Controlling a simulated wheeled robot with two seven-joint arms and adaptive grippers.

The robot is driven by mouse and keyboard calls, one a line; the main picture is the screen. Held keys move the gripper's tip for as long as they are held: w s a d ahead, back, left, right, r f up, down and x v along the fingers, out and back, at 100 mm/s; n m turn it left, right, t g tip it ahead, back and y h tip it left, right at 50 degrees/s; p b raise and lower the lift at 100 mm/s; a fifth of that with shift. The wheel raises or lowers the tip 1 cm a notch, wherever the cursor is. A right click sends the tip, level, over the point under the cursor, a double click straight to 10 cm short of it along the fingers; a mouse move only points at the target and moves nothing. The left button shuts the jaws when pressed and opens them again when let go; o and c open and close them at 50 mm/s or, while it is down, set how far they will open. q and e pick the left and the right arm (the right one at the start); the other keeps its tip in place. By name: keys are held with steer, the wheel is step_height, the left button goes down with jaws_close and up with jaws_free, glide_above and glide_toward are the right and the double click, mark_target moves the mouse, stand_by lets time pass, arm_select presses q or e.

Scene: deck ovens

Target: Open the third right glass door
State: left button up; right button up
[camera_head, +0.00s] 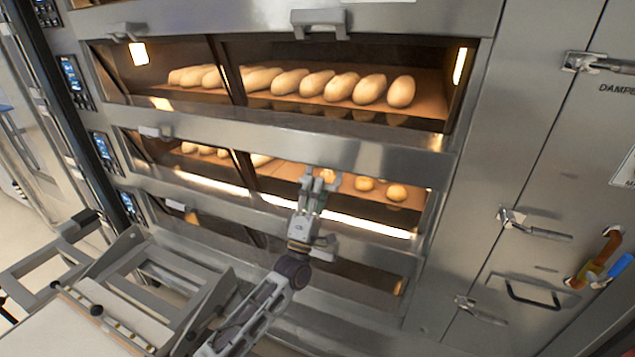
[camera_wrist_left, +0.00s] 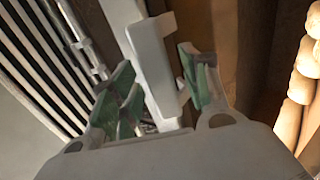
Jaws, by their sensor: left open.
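The deck oven has stacked glass doors, left and right on each deck. The deck with round rolls has a right glass door (camera_head: 350,215), which looks shut. In the left wrist view, a pale grey handle (camera_wrist_left: 150,45) lies between the open fingers of my left gripper (camera_wrist_left: 157,75). I cannot tell whether the fingers touch it. My right gripper is not in view.
The deck above holds long loaves (camera_head: 340,86) behind glass, with its own handle (camera_head: 319,22). A dark deck (camera_head: 355,275) lies below. Control panels (camera_head: 103,148) line the left side. A grey rack (camera_head: 130,280) stands close at lower left. A steel cabinet (camera_head: 550,180) is at right.

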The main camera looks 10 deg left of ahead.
arm_select(q)
steer(key=shift+w+d+r, duration=0.1)
steer(key=shift+w+r, duration=0.35)
jaws_close()
